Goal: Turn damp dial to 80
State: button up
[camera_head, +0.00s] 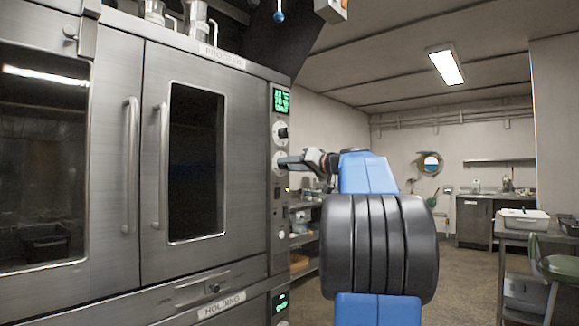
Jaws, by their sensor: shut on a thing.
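The proofer's control strip (280,200) runs down the right edge of the steel cabinet. A green display (281,101) is at its top, too small to read surely. An upper dial (280,132) sits below the display, free of my gripper. A lower dial (278,161) sits under that, partly hidden by my gripper. My gripper (284,162) reaches in from the right and is shut on the lower dial. Whether this is the damp dial cannot be told, as its label is not legible.
The cabinet doors (185,160) are closed, with long vertical handles. A holding unit with a second green display (281,302) is below. Shelves (305,220) stand behind my arm. Open floor (460,285) lies to the right, before a table (520,236) with a white bin.

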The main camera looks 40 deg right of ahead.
jog(key=m, duration=0.6)
jog(key=shift+m, duration=0.3)
dwell(0.4)
jog(key=o, duration=1)
jog(key=shift+o, duration=0.2)
jog(key=s+d, duration=0.2)
jog(key=s, duration=1.5)
jog(key=shift+s, duration=0.15)
